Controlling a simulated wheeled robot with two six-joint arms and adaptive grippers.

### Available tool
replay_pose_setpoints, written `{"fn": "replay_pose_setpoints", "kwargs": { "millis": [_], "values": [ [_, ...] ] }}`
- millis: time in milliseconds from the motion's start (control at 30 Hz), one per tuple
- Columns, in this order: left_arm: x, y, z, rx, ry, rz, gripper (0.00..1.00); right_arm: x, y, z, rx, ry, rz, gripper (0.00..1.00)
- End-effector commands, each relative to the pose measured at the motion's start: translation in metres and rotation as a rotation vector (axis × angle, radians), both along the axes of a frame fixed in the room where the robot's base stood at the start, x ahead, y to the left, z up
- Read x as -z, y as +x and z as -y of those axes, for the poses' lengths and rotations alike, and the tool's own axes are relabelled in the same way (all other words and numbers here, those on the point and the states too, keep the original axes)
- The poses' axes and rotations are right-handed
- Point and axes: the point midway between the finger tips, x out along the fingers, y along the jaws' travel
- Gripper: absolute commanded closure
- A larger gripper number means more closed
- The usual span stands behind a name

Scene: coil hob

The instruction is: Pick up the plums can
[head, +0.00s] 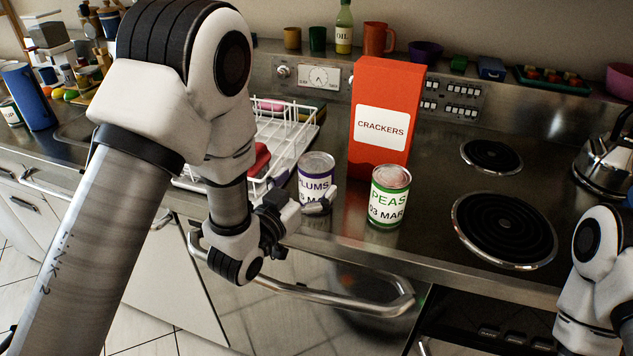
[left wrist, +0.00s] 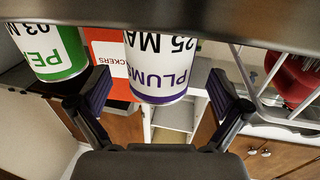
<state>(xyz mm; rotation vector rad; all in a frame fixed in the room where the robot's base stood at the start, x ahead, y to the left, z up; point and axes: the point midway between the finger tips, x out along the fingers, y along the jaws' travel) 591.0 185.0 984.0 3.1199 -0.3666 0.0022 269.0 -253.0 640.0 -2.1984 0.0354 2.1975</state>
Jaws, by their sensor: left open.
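The plums can (head: 317,176), white with a purple band, stands upright near the front edge of the steel worktop. My left gripper (head: 303,196) is open and low at the can's front side, hiding part of its lower label. In the left wrist view the plums can (left wrist: 160,65) shows upside down between the two spread fingers of my left gripper (left wrist: 162,92), with room on each side. I cannot tell how deep it sits between them. My right gripper is out of view.
The peas can (head: 389,197) stands just right of the plums can. A red crackers box (head: 388,115) stands behind both. A white dish rack (head: 290,125) is close on the left. Coil burners (head: 503,228) and a kettle (head: 603,165) are right. An oven handle (head: 340,297) runs below the edge.

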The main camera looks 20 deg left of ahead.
Motion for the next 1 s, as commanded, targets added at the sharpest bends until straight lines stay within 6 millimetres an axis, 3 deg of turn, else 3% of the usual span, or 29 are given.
{"fn": "replay_pose_setpoints", "kwargs": {
  "millis": [100,300,533,567,1000],
  "values": [
    [0.000,0.013,0.004,0.001,0.001,-0.001,0.00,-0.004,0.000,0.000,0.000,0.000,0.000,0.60],
    [0.001,0.014,0.004,0.001,0.000,-0.002,0.00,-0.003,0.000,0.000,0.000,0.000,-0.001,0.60],
    [0.001,0.014,0.004,0.001,0.000,-0.002,0.81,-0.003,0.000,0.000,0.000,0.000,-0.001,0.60],
    [0.001,0.014,0.004,0.001,0.000,-0.002,0.84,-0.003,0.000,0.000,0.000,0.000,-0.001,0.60],
    [-0.010,0.019,0.004,0.000,0.000,0.001,0.84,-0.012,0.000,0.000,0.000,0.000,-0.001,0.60]
  ]
}}
